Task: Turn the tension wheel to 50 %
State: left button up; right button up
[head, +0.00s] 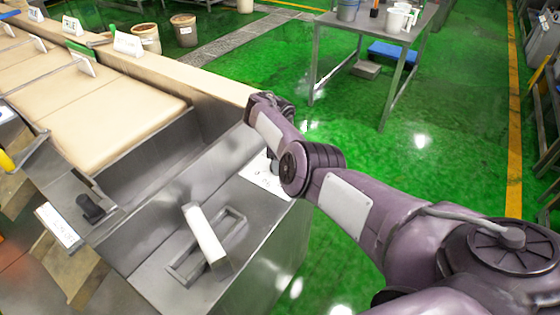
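My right arm comes in from the lower right and reaches over the machine's right edge. Its far end (268,104) is dark and small, and I cannot make out its fingers. A white plate with small dark marks (258,178) lies on the metal top, partly hidden behind my arm. No tension wheel can be clearly told there; my arm may cover it. A black knob (90,207) stands on the left part of the machine, beside a white label plate (58,226). My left gripper is not in view.
The metal machine top (160,262) carries a frame-like recess (232,225) with a white bar (205,236) across it. A beige belt (110,115) with white cards runs at upper left. Buckets (184,30) and a metal table (385,22) stand behind. Green floor is open beyond.

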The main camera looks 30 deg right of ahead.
jog(key=o, duration=1)
notch_tip(320, 180, up, 8)
jog(key=shift+f+p, duration=0.1)
jog(key=shift+p, duration=0.35)
